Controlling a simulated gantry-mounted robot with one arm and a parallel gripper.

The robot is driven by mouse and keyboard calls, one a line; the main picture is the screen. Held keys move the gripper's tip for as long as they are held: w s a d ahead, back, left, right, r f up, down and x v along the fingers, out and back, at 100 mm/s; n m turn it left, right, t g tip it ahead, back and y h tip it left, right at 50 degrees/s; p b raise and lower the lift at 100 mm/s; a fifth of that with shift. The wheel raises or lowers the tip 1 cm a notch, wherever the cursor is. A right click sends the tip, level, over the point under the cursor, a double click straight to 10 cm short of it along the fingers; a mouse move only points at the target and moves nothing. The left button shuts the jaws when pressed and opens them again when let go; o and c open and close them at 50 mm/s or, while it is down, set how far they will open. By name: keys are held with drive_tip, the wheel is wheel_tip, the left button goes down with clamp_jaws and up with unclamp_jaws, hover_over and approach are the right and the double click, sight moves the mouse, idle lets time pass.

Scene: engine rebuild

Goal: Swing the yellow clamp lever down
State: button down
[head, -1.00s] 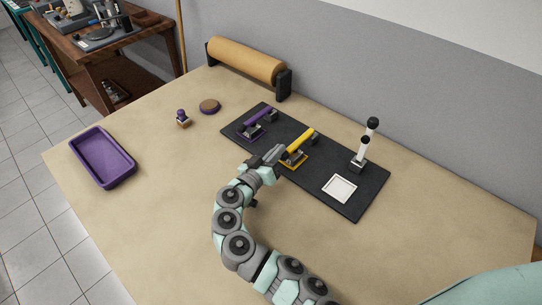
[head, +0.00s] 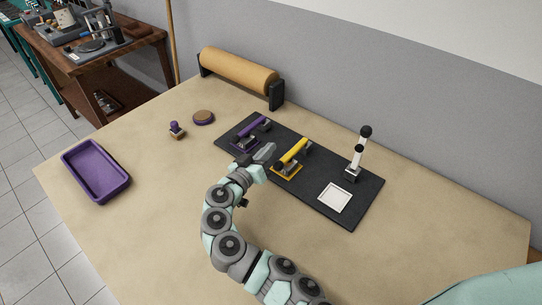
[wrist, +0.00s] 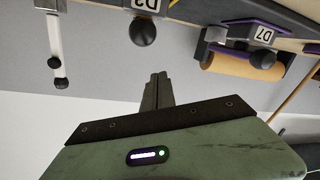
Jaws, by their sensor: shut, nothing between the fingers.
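The yellow clamp lever (head: 293,150) slants toward the upper right of the head view. Its base sits in a yellow frame (head: 287,174) on the dark mat. How steeply the lever stands is hard to tell. My gripper (head: 268,149) is just left of the yellow clamp, between it and the purple clamp (head: 252,132). No contact with the lever is visible. In the wrist view my gripper (wrist: 159,82) has its fingers together and holds nothing. That view looks upside down; a black ball knob (wrist: 143,32) hangs beside a numbered plate there.
The dark mat (head: 360,205) also carries a white lever with black knobs (head: 358,152) and a white square (head: 334,198). A purple tray (head: 95,171), a purple-topped stamp (head: 177,131), a round disc (head: 203,118) and a brown roll (head: 238,70) stand around it. The front left tabletop is clear.

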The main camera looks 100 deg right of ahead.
drive_tip(key=v, duration=0.9)
drive_tip(key=shift+w+a+f+p, duration=0.2)
drive_tip(key=shift+a+f+p, duration=0.05)
drive_tip(key=shift+f+p, duration=0.2)
